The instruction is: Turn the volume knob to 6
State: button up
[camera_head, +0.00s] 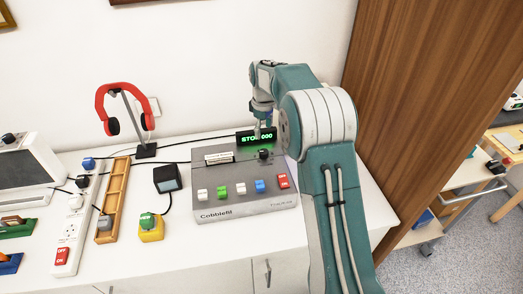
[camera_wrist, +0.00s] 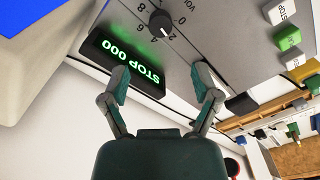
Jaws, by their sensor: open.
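The grey console (camera_head: 240,182) stands on the white counter, with a row of coloured buttons along its front. Its black volume knob (camera_head: 263,154) is at the upper right of the panel. In the wrist view the knob (camera_wrist: 161,22) is at the top, ringed by printed numbers and a "VOL" label. Its pale pointer mark seems to face near the 2, but it is small. A green display (camera_wrist: 127,62) reads "STOP 000". My gripper (camera_wrist: 160,82) is open and empty, its fingers apart from the knob. In the head view my gripper (camera_head: 263,118) is above the console's back edge, partly hidden by my arm.
Red headphones (camera_head: 121,97) hang on a stand at the back left. A yellow box with a green button (camera_head: 151,228), a dark square device (camera_head: 167,179) and a power strip (camera_head: 75,225) lie left of the console. A wooden panel (camera_head: 405,110) rises on the right.

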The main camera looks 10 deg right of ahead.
aim_at(263, 151)
notch_tip(263, 151, down, 10)
jog(key=shift+r, duration=0.25)
grip_shut()
